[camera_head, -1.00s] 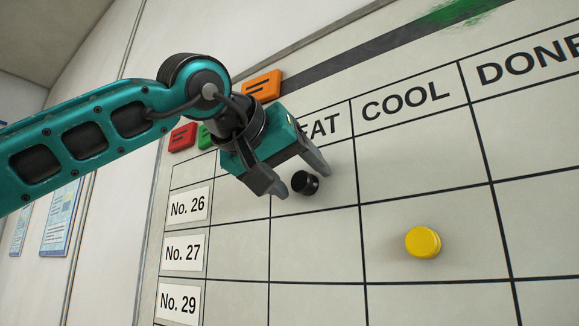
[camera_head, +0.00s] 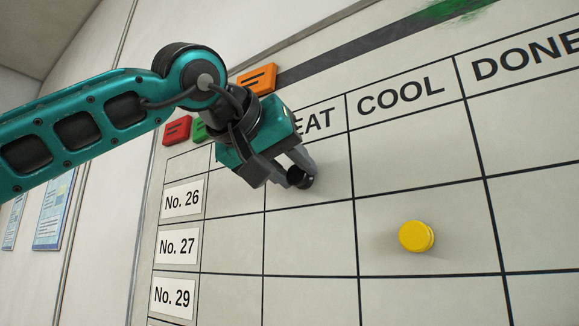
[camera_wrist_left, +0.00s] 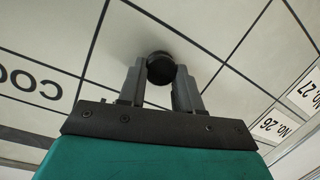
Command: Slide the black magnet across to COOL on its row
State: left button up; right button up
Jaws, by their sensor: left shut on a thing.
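The black magnet (camera_head: 304,181) is on the whiteboard in the No. 26 row, in the column whose header is partly hidden and reads "EAT". My left gripper (camera_head: 294,176) is shut on it, with one finger on each side. In the left wrist view the black magnet (camera_wrist_left: 160,67) sits between the fingertips of the left gripper (camera_wrist_left: 160,78), against the board. The COOL header (camera_head: 401,95) is one column to the right, and its No. 26 cell (camera_head: 415,155) is empty. My right gripper is not in view.
A yellow magnet (camera_head: 416,236) is in the COOL column, No. 27 row. Red (camera_head: 177,130) and orange (camera_head: 257,79) blocks, with a partly hidden green one (camera_head: 200,131), are at the board's upper left. The DONE column (camera_head: 530,130) shows no magnets.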

aim_at(407, 151)
pick_arm(q)
jog(key=shift+s+d+r, duration=0.1)
jog(key=shift+s+d, duration=0.65)
jog(key=shift+d, duration=0.25)
jog(key=shift+s+d+r, duration=0.1)
jog(key=shift+s+d, duration=0.6)
jog(key=shift+d, duration=0.3)
jog(key=shift+s+d+r+p, duration=0.1)
jog(key=shift+s+d+p, duration=0.1)
jog(key=shift+s+d, duration=0.4)
jog(key=shift+s+d+f+p, duration=0.15)
jog(key=shift+s+d, duration=0.2)
jog(key=shift+d, duration=0.4)
jog(key=shift+s+d+r+p, duration=0.2)
jog(key=shift+s+d, duration=0.3)
jog(key=shift+d, duration=0.2)
jog(key=shift+s+d+r+p, duration=0.1)
jog(key=shift+s+d+p, duration=0.2)
jog(key=shift+s+d, duration=0.65)
jog(key=shift+s+d+p, duration=0.3)
jog(key=shift+s+d, duration=0.35)
jog(key=shift+d, duration=0.55)
jog(key=o, duration=0.8)
jog(key=shift+d, duration=0.15)
jog(key=shift+c, duration=0.2)
jog(key=o, duration=0.3)
